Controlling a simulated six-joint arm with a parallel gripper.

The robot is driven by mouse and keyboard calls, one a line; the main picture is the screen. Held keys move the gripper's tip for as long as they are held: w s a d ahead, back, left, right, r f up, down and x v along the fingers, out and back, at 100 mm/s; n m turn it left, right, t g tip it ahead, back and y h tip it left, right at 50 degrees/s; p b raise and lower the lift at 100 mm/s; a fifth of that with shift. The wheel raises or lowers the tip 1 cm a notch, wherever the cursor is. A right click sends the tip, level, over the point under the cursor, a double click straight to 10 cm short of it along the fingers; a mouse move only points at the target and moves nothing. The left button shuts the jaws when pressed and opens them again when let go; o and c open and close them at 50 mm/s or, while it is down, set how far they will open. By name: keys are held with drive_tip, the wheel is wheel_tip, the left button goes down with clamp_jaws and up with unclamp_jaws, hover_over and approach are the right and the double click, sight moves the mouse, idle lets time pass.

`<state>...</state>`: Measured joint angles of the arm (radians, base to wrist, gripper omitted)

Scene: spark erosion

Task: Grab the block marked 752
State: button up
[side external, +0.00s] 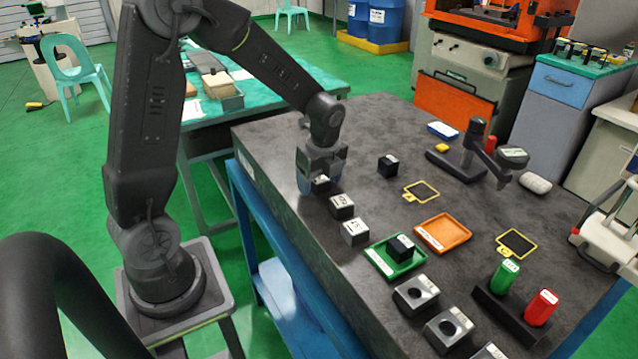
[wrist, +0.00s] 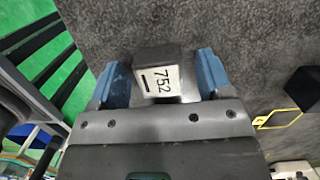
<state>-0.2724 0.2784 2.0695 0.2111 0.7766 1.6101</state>
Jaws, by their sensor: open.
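The block marked 752 (wrist: 157,76) is dark with a white label and sits between the two blue fingertips of my gripper (wrist: 159,80) in the wrist view. A gap shows between the block and each finger, so my gripper is open around it. In the side external view my gripper (side external: 319,178) is low over the left edge of the dark stone table, and the block (side external: 321,181) is mostly hidden behind the fingers.
Two labelled dark blocks, one (side external: 342,206) and another (side external: 355,231), stand in a row toward the front. A lone black block (side external: 388,165) stands to the right. A green tray (side external: 381,262) holds a black block (side external: 401,246); an orange tray (side external: 460,236) is empty.

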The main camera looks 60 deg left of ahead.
drive_tip(key=c, duration=1.2)
drive_tip(key=shift+r, duration=0.1)
drive_tip(key=shift+c, duration=0.2)
drive_tip(key=shift+r, duration=0.1)
